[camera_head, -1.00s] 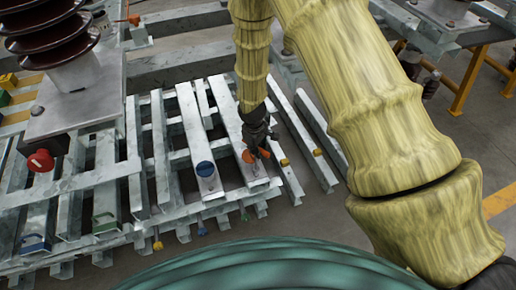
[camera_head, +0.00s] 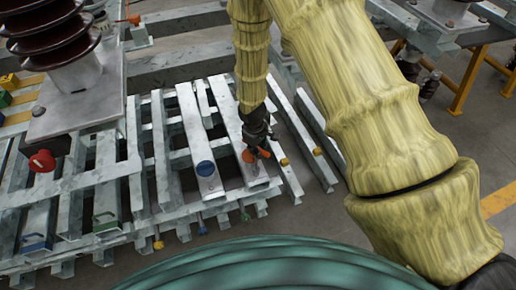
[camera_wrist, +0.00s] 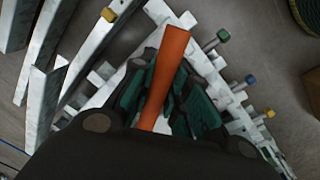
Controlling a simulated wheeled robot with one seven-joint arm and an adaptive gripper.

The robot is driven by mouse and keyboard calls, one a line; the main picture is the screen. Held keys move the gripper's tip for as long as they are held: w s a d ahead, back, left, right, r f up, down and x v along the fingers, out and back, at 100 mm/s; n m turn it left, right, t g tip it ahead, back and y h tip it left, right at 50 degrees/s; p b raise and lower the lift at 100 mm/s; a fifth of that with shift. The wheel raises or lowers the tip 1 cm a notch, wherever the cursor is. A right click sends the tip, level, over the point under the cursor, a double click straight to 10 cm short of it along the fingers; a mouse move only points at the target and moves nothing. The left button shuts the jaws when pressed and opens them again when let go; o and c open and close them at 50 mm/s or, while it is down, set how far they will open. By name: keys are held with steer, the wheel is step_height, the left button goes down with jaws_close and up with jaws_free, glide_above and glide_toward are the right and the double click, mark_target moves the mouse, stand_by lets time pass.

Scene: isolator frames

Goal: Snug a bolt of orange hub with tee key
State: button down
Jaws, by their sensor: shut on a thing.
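My gripper (camera_head: 260,148) reaches down over the end of a pale metal beam. In the wrist view its dark green fingers (camera_wrist: 165,105) are shut on the tee key's orange handle (camera_wrist: 166,72), which sticks out past them. In the head view the orange hub (camera_head: 249,156) shows beside the fingers on the beam end, partly covered by them. The key's shaft and tip and the hub's bolts are hidden, so I cannot tell whether the key sits on a bolt.
A blue hub (camera_head: 205,168) sits on the neighbouring beam to the left. A red knob (camera_head: 42,160) is farther left, below a brown ribbed insulator (camera_head: 55,30). Small yellow (camera_head: 158,244), blue and green tipped pieces hang along the frame's front edge. Grey floor shows at right.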

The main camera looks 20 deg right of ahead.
steer(key=shift+f+b, duration=0.3)
steer(key=shift+f, duration=0.7)
stand_by(0.5)
steer(key=shift+a+r+m+g+p, duration=0.15)
steer(key=shift+m+g+p, duration=0.15)
steer(key=shift+m+p, duration=1.5)
steer(key=m, duration=0.2)
steer(key=m+p, duration=0.1)
steer(key=m, duration=0.3)
steer(key=shift+a+g+p, duration=0.25)
steer(key=shift+g+p, duration=0.05)
steer(key=shift+p, duration=0.05)
steer(key=m+p, duration=0.1)
steer(key=m, duration=0.2)
steer(key=m+p, duration=0.1)
steer(key=m, duration=0.2)
steer(key=m+p, duration=0.1)
steer(key=m, duration=0.3)
steer(key=shift+w+a+g+y, duration=0.2)
steer(key=shift+a+g+y, duration=0.1)
steer(key=shift+g, duration=0.1)
